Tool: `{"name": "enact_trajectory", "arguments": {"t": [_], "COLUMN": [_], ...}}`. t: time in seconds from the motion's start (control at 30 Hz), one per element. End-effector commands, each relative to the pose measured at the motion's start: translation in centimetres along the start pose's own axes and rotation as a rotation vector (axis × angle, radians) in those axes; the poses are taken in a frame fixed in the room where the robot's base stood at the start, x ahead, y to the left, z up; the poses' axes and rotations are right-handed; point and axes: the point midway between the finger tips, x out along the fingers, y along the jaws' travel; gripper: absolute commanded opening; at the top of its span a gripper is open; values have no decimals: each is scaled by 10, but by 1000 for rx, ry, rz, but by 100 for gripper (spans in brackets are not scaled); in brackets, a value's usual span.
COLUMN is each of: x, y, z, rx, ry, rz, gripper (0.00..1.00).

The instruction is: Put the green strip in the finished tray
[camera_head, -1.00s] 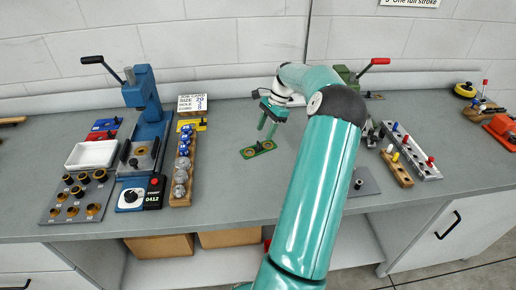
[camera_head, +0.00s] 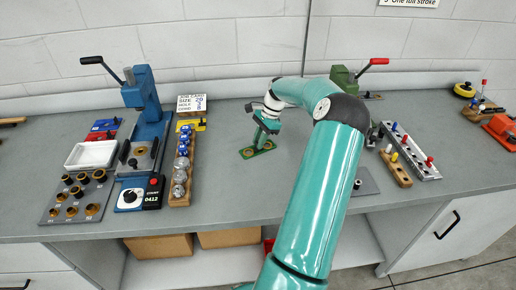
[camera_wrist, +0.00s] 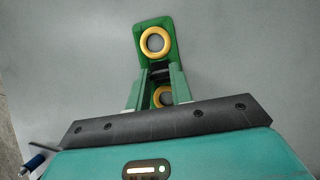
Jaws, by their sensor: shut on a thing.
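The green strip (camera_head: 248,153) has two brass rings, and it lies flat at or very near the grey bench top, right of the blue press. My gripper (camera_head: 261,143) points down over the strip's middle and is shut on it. In the wrist view the strip (camera_wrist: 154,22) runs between the fingers of my gripper (camera_wrist: 159,82). One ring shows in full beyond the fingers, and the other is partly hidden by the gripper body. A white, empty tray (camera_head: 91,154) stands at the left, beside the blue press; no label on it can be read.
The blue press (camera_head: 147,115) and a wooden block of blue and silver parts (camera_head: 181,175) stand between the strip and the tray. A plate of brass bushings (camera_head: 80,196) is in front of the tray. A card (camera_head: 192,103) stands behind. The bench around the strip is clear.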

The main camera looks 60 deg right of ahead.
Motion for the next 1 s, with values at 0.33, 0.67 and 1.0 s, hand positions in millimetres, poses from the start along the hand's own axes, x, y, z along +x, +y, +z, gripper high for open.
{"name": "enact_trajectory", "arguments": {"t": [0.33,0.67,1.0], "x": [-8,-45,-79], "y": [0,15,56], "z": [3,26,63], "rx": [0,-1,0], "ry": [1,4,4], "rz": [0,0,2], "gripper": [0,0,0]}}
